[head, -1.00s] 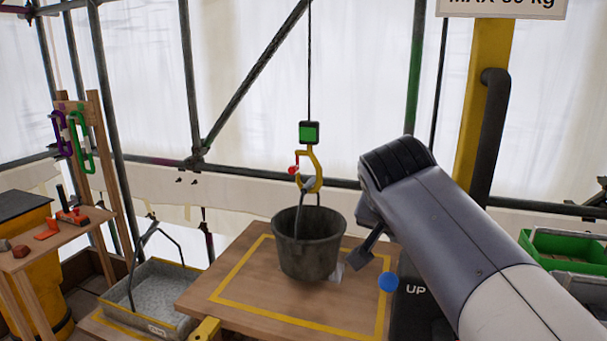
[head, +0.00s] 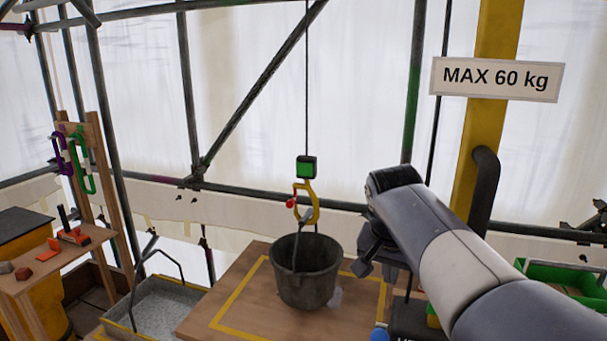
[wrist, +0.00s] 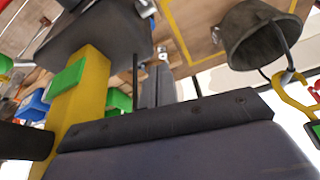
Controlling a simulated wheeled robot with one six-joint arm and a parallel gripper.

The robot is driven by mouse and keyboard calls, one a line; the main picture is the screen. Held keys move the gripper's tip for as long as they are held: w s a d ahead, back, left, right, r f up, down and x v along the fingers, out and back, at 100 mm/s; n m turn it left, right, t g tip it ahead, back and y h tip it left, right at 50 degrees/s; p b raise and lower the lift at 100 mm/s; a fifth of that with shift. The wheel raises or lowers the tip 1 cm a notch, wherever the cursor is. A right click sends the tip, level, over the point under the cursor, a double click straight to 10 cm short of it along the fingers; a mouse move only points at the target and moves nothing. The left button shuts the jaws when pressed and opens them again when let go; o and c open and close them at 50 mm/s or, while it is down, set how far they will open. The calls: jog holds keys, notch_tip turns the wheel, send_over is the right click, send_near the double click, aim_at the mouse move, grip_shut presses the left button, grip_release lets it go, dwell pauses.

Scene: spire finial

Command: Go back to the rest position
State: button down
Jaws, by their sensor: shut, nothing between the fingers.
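My gripper (head: 365,266) shows in the head view at the end of my grey and white arm, just right of the black bucket. It is shut and holds nothing. The bucket (head: 303,278) stands upright on a wooden board with a yellow outline (head: 245,290). A yellow hook (head: 308,203) with a red latch hangs on a cable under a green block (head: 306,167), just above the bucket. The wrist view also shows the bucket (wrist: 252,42) and hook (wrist: 290,98), partly cut off.
A yellow post (head: 488,130) carries a "MAX 60 kg" sign (head: 497,79). A green bin (head: 565,277) is at right. A grey tray (head: 155,305) with a tall handle is left of the board. A wooden bench (head: 45,262) with small items stands far left.

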jog(key=shift+w+d+r+b, duration=0.25)
jog(key=shift+w+r, duration=0.1)
jog(key=shift+r, duration=0.55)
jog(key=shift+w+d+r+b, duration=0.1)
jog(key=shift+w+r+b, duration=0.25)
jog(key=shift+r, duration=0.55)
jog(key=shift+w+d+r+b, duration=0.2)
jog(key=shift+w+r, duration=0.2)
jog(key=shift+r, duration=0.5)
